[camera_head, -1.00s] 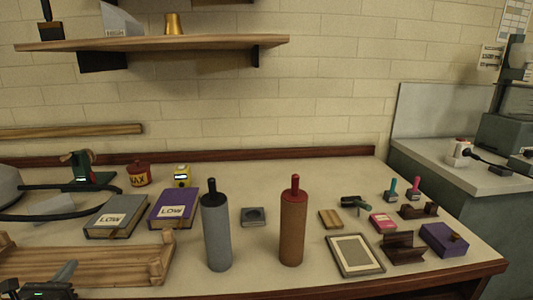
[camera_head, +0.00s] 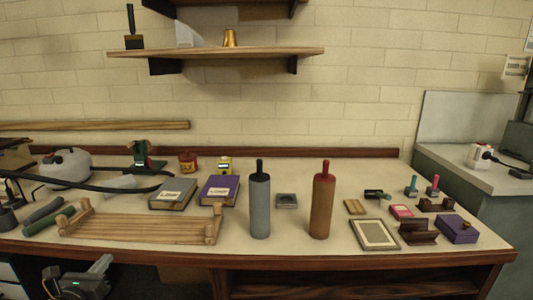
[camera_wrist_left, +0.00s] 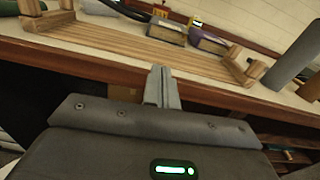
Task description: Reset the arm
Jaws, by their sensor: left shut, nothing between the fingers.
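My left gripper (camera_head: 104,264) is at the bottom left of the head view, in front of the bench's front edge and below the wooden rack. In the left wrist view its two fingers (camera_wrist_left: 162,86) are together with nothing between them, pointing toward the bench edge. My right gripper is in neither view.
The bench (camera_head: 180,246) carries a wooden rack (camera_head: 135,228), a grey roller (camera_head: 260,208), a brown roller (camera_head: 322,208), two books, a frame (camera_head: 374,234) and several small items. A shelf (camera_head: 240,53) hangs on the wall. A side counter (camera_head: 470,170) stands at right.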

